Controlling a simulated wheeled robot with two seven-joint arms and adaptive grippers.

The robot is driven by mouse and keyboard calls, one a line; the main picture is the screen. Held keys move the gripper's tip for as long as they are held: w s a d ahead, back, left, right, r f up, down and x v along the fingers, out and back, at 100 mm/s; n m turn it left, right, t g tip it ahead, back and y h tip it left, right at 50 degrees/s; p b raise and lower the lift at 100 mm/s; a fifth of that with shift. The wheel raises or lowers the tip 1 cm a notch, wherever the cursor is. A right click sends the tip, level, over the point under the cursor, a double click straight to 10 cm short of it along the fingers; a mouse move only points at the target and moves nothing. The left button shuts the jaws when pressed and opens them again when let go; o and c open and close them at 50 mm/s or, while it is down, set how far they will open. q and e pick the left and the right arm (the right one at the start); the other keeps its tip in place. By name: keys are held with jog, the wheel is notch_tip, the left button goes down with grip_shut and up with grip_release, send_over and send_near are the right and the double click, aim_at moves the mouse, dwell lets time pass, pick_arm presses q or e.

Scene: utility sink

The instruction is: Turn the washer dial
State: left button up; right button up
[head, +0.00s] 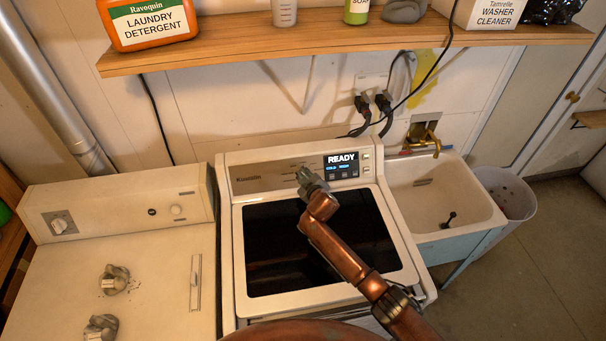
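The white washer (228,243) stands in the middle, with a dark lid window. Its control panel (262,174) has a lit display (342,165) reading "READY". I cannot make out the washer dial; it may be hidden behind my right gripper. My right gripper (306,175) is at the middle of the panel, left of the display, its arm reaching over the lid from the lower right. Whether its fingers touch the panel or hold anything is too small to tell. My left gripper is not in view.
A second white machine (150,262) with a knob (60,225) stands at left, grey lumps (114,280) on its top. A wooden shelf (330,38) with bottles and boxes runs above the panel. A sink (436,196) and a bin (513,194) are right.

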jog(key=o, duration=0.4)
jog(key=v, duration=1.2)
dwell(0.4)
